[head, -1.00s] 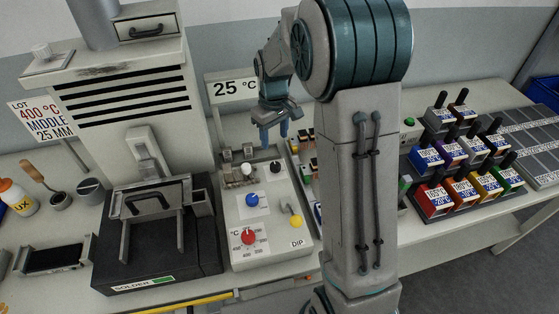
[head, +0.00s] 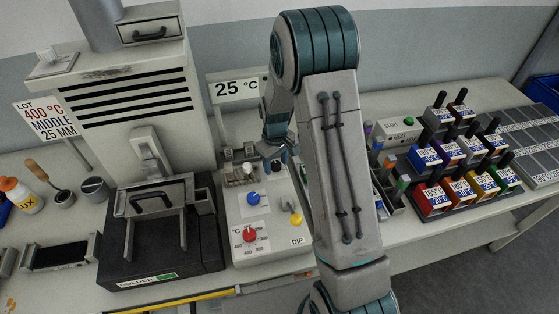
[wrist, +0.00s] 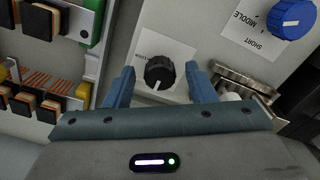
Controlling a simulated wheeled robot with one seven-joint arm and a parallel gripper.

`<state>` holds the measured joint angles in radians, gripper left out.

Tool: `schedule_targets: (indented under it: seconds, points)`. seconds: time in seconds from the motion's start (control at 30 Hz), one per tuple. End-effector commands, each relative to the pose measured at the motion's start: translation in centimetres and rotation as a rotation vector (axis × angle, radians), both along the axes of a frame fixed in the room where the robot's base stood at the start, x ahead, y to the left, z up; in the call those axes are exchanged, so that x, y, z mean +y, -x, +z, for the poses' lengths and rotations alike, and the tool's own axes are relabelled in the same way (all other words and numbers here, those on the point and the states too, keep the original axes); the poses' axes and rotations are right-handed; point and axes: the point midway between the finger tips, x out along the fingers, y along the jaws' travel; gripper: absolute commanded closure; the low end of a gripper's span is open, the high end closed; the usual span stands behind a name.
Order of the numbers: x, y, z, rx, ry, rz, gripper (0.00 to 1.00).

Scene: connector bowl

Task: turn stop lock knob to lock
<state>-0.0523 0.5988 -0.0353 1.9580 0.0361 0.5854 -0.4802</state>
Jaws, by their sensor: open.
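A black knob (wrist: 160,73) with a white pointer mark sits on a white label on the grey control panel (head: 274,250). The label's print is only partly readable. In the head view my gripper (head: 282,152) is over the panel's back right and partly hidden by my arm. No label reading stop lock is legible.
The panel also holds a blue knob (head: 253,198) marked SHORT and MIDDLE, a red knob (head: 250,235) and a yellow knob (head: 296,219) by DIP. Metal clips (wrist: 245,82) lie close to the right finger. The black solder unit (head: 160,255) stands left, connector trays right.

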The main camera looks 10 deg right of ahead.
Motion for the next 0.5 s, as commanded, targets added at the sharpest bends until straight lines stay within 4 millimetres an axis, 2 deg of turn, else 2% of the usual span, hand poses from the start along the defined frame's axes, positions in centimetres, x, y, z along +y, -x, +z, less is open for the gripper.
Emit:
schedule_targets:
  seconds: [0.03,0.2,0.27,0.3,0.5]
  points:
    - [0.0,0.0,0.0,0.000,0.000,0.000,0.49]
    - [0.0,0.0,0.0,0.000,0.000,0.000,0.94]
    - [0.0,0.0,0.0,0.000,0.000,0.000,0.94]
    - [-1.2,0.0,0.0,0.000,0.000,-0.006,0.94]
    - [-0.5,0.0,0.0,-0.001,0.002,-0.028,0.94]
